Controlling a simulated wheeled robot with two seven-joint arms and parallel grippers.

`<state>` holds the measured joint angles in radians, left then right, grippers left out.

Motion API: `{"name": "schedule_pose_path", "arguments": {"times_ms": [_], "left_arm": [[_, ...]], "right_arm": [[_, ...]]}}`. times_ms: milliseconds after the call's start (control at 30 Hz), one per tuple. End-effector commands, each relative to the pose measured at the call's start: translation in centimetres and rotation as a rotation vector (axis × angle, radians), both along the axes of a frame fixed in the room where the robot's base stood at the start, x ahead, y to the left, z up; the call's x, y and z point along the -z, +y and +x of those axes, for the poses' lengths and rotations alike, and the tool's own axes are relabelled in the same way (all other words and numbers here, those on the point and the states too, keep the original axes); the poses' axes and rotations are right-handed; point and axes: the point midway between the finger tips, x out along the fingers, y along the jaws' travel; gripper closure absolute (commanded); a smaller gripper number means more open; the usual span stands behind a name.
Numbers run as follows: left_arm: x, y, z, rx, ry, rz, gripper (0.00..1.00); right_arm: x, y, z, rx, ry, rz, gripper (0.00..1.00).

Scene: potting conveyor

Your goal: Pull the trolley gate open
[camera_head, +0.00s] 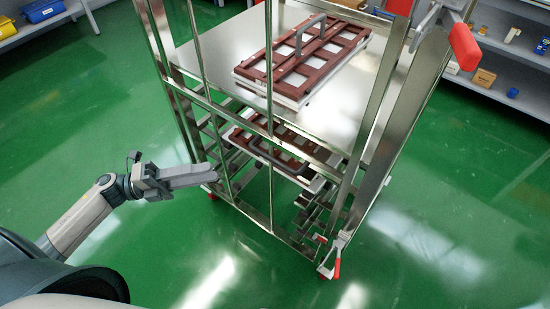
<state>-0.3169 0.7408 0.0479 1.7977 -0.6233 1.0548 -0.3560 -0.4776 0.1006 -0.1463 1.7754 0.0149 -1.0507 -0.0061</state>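The metal trolley (305,117) stands in the middle, with shelves behind its barred gate. The gate (207,75) has thin upright bars and faces me; I cannot tell for sure if it is fully closed. A red-handled latch (464,46) is at the upper right of the trolley, and a second red-handled latch (337,264) is at its lower right corner. My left gripper (213,173) points right, its fingers lying close together with nothing seen between them. Its tips are near the gate's left bars; contact cannot be told. My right gripper is out of view.
A brown tray (305,55) with a grey handle lies on the top shelf, and another brown tray (265,145) is below. Shelving with boxes (485,78) stands at the right, and a shelf (45,22) at the upper left. Green floor around the trolley is clear.

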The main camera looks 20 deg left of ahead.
Motion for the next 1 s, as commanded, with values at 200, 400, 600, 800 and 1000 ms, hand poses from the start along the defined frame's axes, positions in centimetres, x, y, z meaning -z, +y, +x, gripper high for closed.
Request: {"name": "schedule_pose_path", "arguments": {"times_ms": [200, 400, 600, 800, 1000], "left_arm": [[-0.3, -0.9, 0.5, -0.001, -0.001, -0.002, 0.71], [-0.7, -3.0, 1.4, 0.0, -0.002, -0.004, 0.71], [-1.2, -6.1, 2.9, -0.001, -0.002, -0.004, 0.71], [-1.8, -9.4, 4.3, 0.0, -0.001, -0.004, 0.71], [-2.2, -12.5, 5.8, -0.001, 0.0, -0.003, 0.71]], "right_arm": [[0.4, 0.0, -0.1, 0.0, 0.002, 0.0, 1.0], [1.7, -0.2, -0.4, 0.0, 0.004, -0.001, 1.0], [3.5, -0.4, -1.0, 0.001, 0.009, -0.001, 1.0], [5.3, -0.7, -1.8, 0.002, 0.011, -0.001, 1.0], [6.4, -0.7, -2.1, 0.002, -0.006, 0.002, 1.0]]}}
